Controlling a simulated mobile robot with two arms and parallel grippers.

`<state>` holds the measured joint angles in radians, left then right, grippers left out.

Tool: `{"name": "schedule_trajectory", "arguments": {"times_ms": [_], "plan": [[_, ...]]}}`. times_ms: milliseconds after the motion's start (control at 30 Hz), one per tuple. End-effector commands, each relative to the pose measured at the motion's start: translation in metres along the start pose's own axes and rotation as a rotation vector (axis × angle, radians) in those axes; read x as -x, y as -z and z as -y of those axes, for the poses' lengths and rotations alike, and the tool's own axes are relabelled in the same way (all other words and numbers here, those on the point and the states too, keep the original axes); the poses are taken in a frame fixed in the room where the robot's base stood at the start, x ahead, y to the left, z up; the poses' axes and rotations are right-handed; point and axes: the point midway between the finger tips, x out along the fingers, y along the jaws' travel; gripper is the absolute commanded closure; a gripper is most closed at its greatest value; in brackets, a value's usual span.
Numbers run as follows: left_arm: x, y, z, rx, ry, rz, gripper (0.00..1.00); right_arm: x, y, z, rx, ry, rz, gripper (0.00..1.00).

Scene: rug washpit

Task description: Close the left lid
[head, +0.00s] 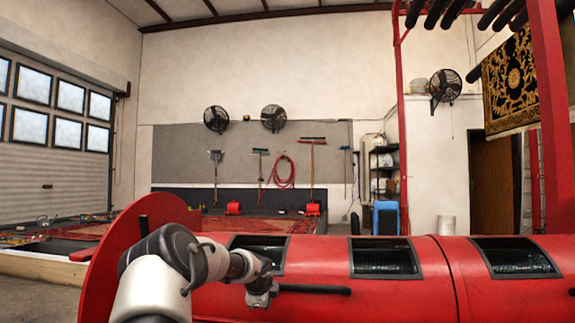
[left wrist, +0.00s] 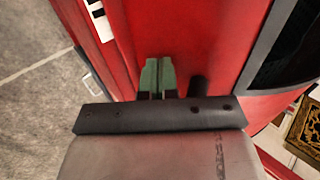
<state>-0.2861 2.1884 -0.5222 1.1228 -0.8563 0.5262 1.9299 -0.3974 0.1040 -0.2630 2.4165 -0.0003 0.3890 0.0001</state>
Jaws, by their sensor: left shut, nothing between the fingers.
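A long red drum-shaped machine (head: 420,292) lies across the front of the head view. The left lid (head: 320,308) is a curved red panel with a dark framed window (head: 257,252) and a black bar handle (head: 315,289). I cannot tell whether it is fully down. My left gripper (head: 262,300) is at the left end of this handle. In the left wrist view its green-grey fingertips (left wrist: 157,78) are together and empty, over red metal. A dark post (left wrist: 198,87), apparently the handle's end, stands just right of them. My right gripper is not in view.
Two more dark windows (head: 384,258) (head: 514,256) sit further right along the machine. A round red end plate (head: 112,250) stands at its left. A red post (head: 553,130) rises at the right, near a hanging patterned rug (head: 510,85).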

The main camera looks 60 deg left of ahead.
Motion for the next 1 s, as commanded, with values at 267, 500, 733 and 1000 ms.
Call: {"name": "schedule_trajectory", "arguments": {"times_ms": [267, 500, 733, 1000], "plan": [[0.034, 0.0, 0.003, -0.001, 0.004, -0.001, 1.0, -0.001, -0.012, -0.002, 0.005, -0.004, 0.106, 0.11], [0.082, 0.0, 0.002, -0.001, 0.003, -0.001, 1.0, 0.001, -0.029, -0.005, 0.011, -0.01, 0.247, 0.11], [0.105, 0.0, 0.0, 0.0, 0.0, 0.0, 1.0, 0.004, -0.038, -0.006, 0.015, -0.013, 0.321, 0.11], [0.108, 0.0, -0.001, 0.0, -0.001, -0.001, 1.0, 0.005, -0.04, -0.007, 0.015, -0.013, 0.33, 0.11]]}}
